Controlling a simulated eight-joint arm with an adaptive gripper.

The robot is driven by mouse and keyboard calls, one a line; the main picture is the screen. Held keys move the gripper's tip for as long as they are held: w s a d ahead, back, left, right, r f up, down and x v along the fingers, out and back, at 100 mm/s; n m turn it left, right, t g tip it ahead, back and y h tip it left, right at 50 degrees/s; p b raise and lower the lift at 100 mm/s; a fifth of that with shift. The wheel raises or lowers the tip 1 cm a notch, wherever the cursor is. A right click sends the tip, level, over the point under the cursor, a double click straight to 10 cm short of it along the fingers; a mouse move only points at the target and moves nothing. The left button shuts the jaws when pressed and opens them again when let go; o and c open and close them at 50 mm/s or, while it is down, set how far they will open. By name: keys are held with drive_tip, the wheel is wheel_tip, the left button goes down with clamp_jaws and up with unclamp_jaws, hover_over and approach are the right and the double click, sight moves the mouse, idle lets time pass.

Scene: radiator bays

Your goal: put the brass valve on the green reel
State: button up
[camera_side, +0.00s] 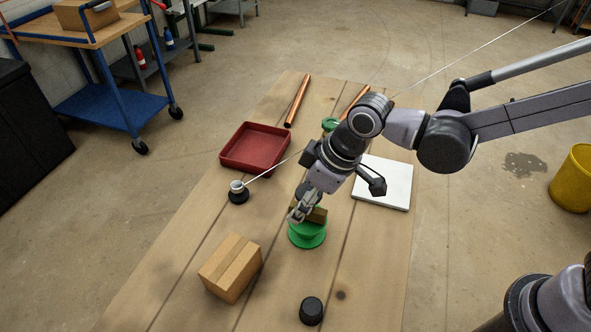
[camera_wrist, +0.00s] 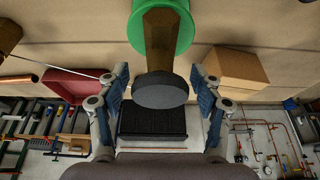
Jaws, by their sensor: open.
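The green reel (camera_side: 307,238) stands on the wooden table in the side view. The brass valve (camera_side: 319,215) is at the top of the reel, partly hidden by my gripper (camera_side: 299,208). It appears to rest on the reel, but the contact is hidden. In the wrist view, the valve (camera_wrist: 158,38) has a brownish body and a dark round knob, with the green reel (camera_wrist: 188,22) behind it. My gripper (camera_wrist: 159,82) is open, with one finger on each side of the knob and a visible gap on both sides.
A cardboard box (camera_side: 231,267) and a black knob (camera_side: 311,310) stand nearer the camera. A red tray (camera_side: 255,147), white board (camera_side: 384,183) and copper pipe (camera_side: 297,101) lie farther back. A thin cord runs from a small dark-based fitting (camera_side: 238,191) up past my arm.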

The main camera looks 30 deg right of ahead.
sight(325, 201)
drive_tip(key=v, duration=1)
drive_tip(key=shift+d+r, duration=0.1)
drive_tip(key=s+d+f+m+t+h, duration=0.1)
drive_tip(key=s+d+m, duration=0.1)
drive_tip(key=d, duration=0.6)
drive_tip(key=s+d+f+m+t+h, duration=0.1)
drive_tip(key=d+m, duration=0.3)
drive_tip(key=d, duration=0.4)
drive_tip(key=s+d+f+m+t+h, duration=0.1)
drive_tip(key=s+d+m+t, duration=0.1)
drive_tip(key=d, duration=0.7)
drive_tip(key=shift+s+m, duration=0.3)
drive_tip(key=shift+m, duration=0.2)
